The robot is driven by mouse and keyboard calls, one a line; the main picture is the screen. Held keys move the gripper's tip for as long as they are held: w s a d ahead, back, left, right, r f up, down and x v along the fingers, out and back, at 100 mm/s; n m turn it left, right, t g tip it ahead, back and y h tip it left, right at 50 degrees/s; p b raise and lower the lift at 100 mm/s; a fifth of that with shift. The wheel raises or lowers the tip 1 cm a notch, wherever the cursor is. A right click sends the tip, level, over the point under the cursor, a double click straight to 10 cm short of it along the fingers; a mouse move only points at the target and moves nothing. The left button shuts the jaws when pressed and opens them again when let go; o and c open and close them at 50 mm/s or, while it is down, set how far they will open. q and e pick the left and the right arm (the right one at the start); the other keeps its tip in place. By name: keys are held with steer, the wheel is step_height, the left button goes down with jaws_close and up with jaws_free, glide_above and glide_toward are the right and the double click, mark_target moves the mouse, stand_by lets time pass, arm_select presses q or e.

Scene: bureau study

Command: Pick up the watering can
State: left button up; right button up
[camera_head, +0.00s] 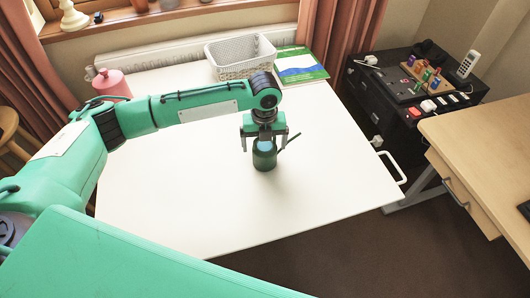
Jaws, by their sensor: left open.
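A small dark green watering can (264,161) stands upright on the white table (180,215), with its spout pointing up to the right. My left gripper (265,138) points down directly over the can. Its two fingers are spread apart at the left and right of the can's top. I cannot tell whether the fingers touch the can. The can's top is partly hidden by the gripper. My right gripper is not in view.
A white basket (240,57) and a green-and-blue book (299,65) lie at the table's back edge. A pink canister (112,84) stands at the back left, behind my arm. A black cabinet (385,112) with small items and a wooden desk (490,140) are at the right. The table's front is clear.

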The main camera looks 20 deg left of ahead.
arm_select(q)
steer(key=shift+f, duration=0.5)
steer(key=c, duration=1.3)
steer(key=shift+c, duration=0.2)
steer(key=shift+r, duration=0.2)
